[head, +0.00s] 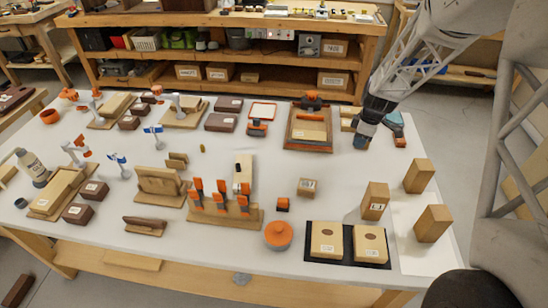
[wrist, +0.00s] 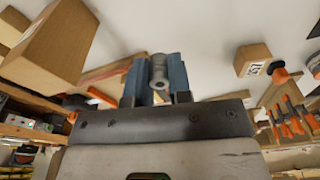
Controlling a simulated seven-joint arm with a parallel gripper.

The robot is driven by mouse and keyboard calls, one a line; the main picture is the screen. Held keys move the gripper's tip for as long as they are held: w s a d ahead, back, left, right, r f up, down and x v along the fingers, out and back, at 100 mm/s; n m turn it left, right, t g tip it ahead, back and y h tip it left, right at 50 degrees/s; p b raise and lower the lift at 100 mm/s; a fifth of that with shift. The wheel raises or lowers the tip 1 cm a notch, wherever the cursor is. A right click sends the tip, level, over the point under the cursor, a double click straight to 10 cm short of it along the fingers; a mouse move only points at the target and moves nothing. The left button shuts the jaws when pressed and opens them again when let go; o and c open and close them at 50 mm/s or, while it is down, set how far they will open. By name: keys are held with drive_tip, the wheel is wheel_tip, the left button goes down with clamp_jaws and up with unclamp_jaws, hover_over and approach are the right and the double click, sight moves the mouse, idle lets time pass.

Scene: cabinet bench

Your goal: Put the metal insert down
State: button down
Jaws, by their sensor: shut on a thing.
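The metal insert (wrist: 158,72) is a small grey cylinder with a hole in its end, seen in the wrist view. My gripper (wrist: 157,80) is shut on it, with a blue finger on either side. In the head view my gripper (head: 361,142) hangs at the back right of the white table (head: 330,190), right of a wooden tray with an orange-handled tool. The insert cannot be made out in the head view. I cannot tell how high the gripper is above the table.
A teal and orange tool (head: 396,130) lies just right of my gripper. The wooden tray (head: 292,146) is close on its left. Upright wooden blocks (head: 375,200) stand at the front right, near a black mat (head: 312,256). Bare white table lies between the gripper and these blocks.

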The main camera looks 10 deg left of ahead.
drive_tip(key=s+a+f+n, duration=0.1)
drive_tip(key=s+a+n, duration=0.1)
drive_tip(key=s+a, duration=0.8)
drive_tip(key=s+a+n, duration=0.3)
drive_tip(key=s+a, duration=0.7)
drive_tip(key=a, duration=0.8)
drive_tip(key=shift+s+a+f+g, duration=0.25)
drive_tip(key=shift+a+f+g, duration=0.05)
drive_tip(key=shift+a+f, duration=0.05)
hover_over(248, 164)
drive_tip(key=shift+s+d+f, duration=0.2)
drive_tip(key=shift+d+f, duration=0.15)
drive_tip(key=shift+f, duration=0.35)
drive_tip(key=shift+w, duration=0.1)
drive_tip(key=shift+w+a, duration=0.15)
drive_tip(key=shift+w+f, duration=0.1)
drive_tip(key=shift+f, duration=1.7)
drive_tip(key=shift+f, duration=0.15)
